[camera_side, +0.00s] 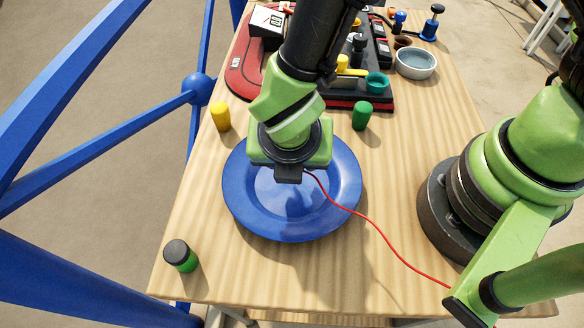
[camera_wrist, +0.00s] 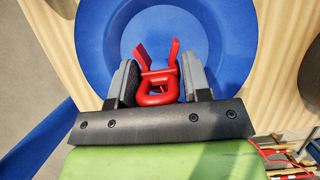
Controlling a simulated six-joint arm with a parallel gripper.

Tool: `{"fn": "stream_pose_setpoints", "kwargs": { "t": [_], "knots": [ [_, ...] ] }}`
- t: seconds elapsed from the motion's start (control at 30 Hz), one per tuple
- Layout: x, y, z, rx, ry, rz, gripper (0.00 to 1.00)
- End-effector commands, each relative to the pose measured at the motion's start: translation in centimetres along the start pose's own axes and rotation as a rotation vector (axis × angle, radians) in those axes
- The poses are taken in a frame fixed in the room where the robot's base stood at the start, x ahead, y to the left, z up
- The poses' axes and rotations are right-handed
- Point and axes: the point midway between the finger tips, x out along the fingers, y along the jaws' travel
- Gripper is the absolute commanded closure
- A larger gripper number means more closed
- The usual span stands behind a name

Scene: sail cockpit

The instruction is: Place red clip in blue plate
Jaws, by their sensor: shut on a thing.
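The blue plate (camera_side: 245,205) lies on the wooden table, and it also shows in the wrist view (camera_wrist: 105,42). My gripper (camera_wrist: 158,84) is shut on the red clip (camera_wrist: 157,88), which sits between its two grey fingers. The clip's two red prongs point away from the gripper, toward the plate's middle. In the side view my gripper (camera_side: 289,176) is above the upper middle of the plate, and the clip is hidden there. I cannot tell whether the clip touches the plate.
A yellow cylinder (camera_side: 220,117) and a green cylinder (camera_side: 362,116) stand behind the plate. A black-topped green cylinder (camera_side: 180,256) stands front left. A red-and-black rack (camera_side: 372,98) and a grey bowl (camera_side: 416,65) are at the back. A thin red wire (camera_side: 385,240) crosses the right side.

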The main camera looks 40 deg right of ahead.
Motion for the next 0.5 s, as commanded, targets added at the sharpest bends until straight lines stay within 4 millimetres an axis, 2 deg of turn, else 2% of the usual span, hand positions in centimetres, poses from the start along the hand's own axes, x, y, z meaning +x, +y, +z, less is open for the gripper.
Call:
{"fn": "stream_pose_setpoints", "kwargs": {
  "t": [0.3,0.5],
  "knots": [
    [3.8,0.0,-1.5,0.0,0.0,-0.002,0.79],
    [4.1,0.0,-1.7,0.002,0.001,0.001,0.79]
  ]
}}
